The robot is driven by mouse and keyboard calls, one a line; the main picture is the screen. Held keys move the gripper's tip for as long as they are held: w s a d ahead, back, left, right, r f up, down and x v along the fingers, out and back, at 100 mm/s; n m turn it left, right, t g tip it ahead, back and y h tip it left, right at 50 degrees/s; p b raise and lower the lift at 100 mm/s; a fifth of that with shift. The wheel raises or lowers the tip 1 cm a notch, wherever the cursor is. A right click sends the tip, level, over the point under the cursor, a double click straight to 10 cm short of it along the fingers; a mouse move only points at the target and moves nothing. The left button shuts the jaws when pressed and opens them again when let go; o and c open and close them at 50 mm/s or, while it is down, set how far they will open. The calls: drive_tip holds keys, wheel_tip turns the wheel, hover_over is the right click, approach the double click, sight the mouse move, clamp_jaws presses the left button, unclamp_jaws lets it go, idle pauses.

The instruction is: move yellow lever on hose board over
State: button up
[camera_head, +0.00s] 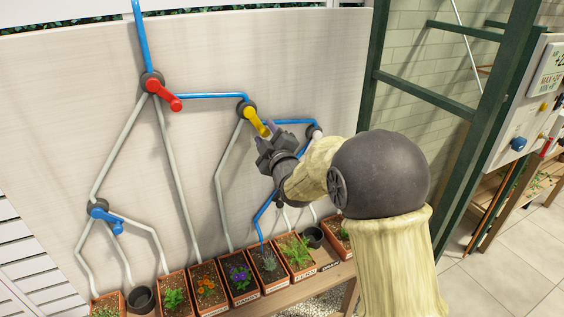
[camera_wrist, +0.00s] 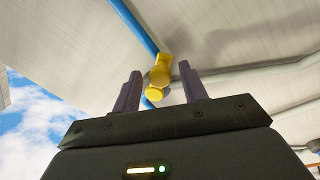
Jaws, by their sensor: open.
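The hose board (camera_head: 60,120) is a pale upright panel with blue and grey hoses. The yellow lever (camera_head: 256,122) sits on a dark round valve at the board's upper middle and slants down to the right. In the wrist view, the yellow lever (camera_wrist: 160,72) shows ahead of the jaws, between the two fingertips in the picture. My gripper (camera_head: 268,140) is open, close to the lever's lower end; its fingers (camera_wrist: 159,82) show nothing gripped. Whether a finger touches the lever I cannot tell.
A red lever (camera_head: 166,94) is to the upper left and a blue lever (camera_head: 105,216) to the lower left. A white lever (camera_head: 317,133) is right of the yellow one, partly hidden by my arm. Potted plants (camera_head: 240,277) line the shelf below.

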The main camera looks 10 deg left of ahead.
drive_tip(key=b+v, duration=0.3)
drive_tip(key=v, duration=1.3)
drive_tip(key=shift+b, duration=0.3)
drive_tip(key=shift+d, duration=0.1)
drive_tip(key=s+d+f+m+g+h+p, duration=0.1)
drive_tip(key=d+f+m+g+h+p, duration=0.3)
drive_tip(key=d, duration=0.3)
drive_tip(key=s+d+f+m+g+h+p, duration=0.2)
drive_tip(key=d+f+m+h+p, duration=0.1)
drive_tip(key=d+m, duration=0.3)
drive_tip(key=s+d+f+m+g+h+p, duration=0.2)
drive_tip(key=s+d+m+g+p, duration=0.2)
drive_tip(key=s, duration=0.9)
drive_tip(key=d+m+g, duration=0.3)
drive_tip(key=d+g, duration=0.1)
drive_tip(key=d, duration=0.1)
drive_tip(key=shift+s+h+p, duration=0.3)
drive_tip(key=shift+p, duration=0.05)
